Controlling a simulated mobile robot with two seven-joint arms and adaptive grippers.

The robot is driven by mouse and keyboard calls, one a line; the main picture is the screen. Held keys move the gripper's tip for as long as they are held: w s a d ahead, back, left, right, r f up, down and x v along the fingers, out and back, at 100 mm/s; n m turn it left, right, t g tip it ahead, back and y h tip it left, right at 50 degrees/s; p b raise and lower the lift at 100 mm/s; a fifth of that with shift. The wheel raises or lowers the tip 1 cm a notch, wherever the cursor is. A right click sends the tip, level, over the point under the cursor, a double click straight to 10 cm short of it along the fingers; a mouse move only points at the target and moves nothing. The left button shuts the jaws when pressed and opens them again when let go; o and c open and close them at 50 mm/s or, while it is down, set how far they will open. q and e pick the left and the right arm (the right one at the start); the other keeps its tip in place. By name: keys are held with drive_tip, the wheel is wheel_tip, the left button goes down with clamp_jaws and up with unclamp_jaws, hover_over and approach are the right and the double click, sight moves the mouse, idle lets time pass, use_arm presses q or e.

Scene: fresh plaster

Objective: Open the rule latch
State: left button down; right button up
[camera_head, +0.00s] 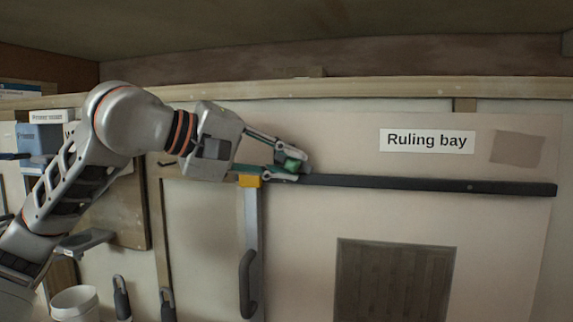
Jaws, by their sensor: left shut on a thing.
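My left gripper (290,162) comes in from the left and is shut on a small green piece (292,165), which I take to be the knob of the rule latch. The green piece is at the left end of a long dark rule bar (400,184) on the wall panel. The bar runs nearly level to the right. A yellow block (249,181) sits just below and left of the gripper, at the top of a grey upright strip with a dark handle (247,285). The fingers partly hide the green piece. My right gripper is not in view.
A sign reading "Ruling bay" (426,141) is above the bar. A dark slatted panel (393,280) is below it. A blue box (40,138), a white cup (75,303) and hanging tools (122,298) are at the left. A wooden rail (400,88) runs above.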

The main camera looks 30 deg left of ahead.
use_arm(q)
drive_tip(key=shift+w+f+n+t+h+b, duration=0.2)
drive_tip(key=shift+f+n+t+h+b, duration=0.25)
drive_tip(key=shift+b, duration=0.5)
drive_tip(key=shift+r+n+b, duration=0.2)
drive_tip(key=shift+n+b, duration=0.05)
drive_tip(key=shift+b, duration=0.1)
drive_tip(key=shift+s+r+t+h, duration=0.1)
drive_tip(key=shift+r+t+h, duration=0.15)
drive_tip(key=shift+r+t, duration=0.1)
drive_tip(key=shift+r+n, duration=0.15)
drive_tip(key=shift+n, duration=0.15)
drive_tip(key=c, duration=1.9)
unclamp_jaws()
drive_tip(key=shift+s, duration=0.1)
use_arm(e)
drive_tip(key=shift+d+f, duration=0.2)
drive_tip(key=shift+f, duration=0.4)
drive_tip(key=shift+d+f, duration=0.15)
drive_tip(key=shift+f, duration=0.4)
